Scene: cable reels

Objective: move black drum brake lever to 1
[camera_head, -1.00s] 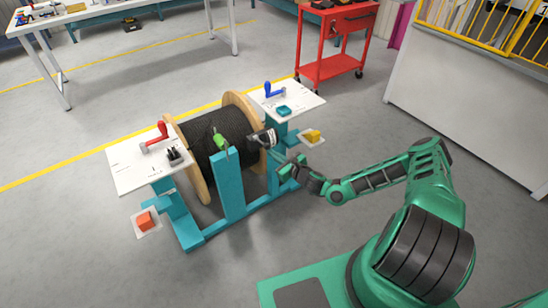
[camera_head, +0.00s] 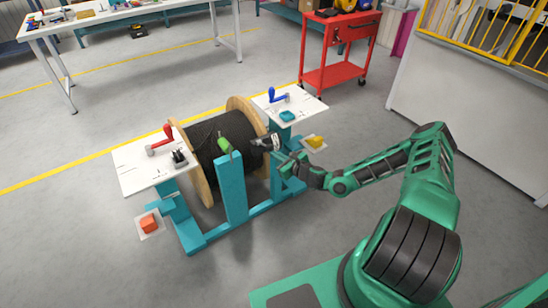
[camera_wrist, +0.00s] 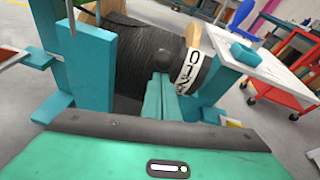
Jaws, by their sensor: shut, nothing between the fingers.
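The black drum brake lever's round black knob (camera_wrist: 166,50) shows in the wrist view, just beyond my fingertips. Beside it is a white dial band (camera_wrist: 187,72) marked 0, 1, 2 on a dark hub. In the head view the dial (camera_head: 269,142) is at the right end of the drum. My gripper (camera_wrist: 160,82) is shut and empty, its fingertips in front of the lever and left of the dial. I cannot tell whether they touch the lever. In the head view my gripper (camera_head: 284,160) is just below the dial. The lever's lower part is hidden by my fingers.
The black cable drum (camera_head: 213,140) sits in a teal frame (camera_head: 233,190) with a green-handled lever (camera_head: 224,143) on its front post. A red cart (camera_head: 335,60) stands behind.

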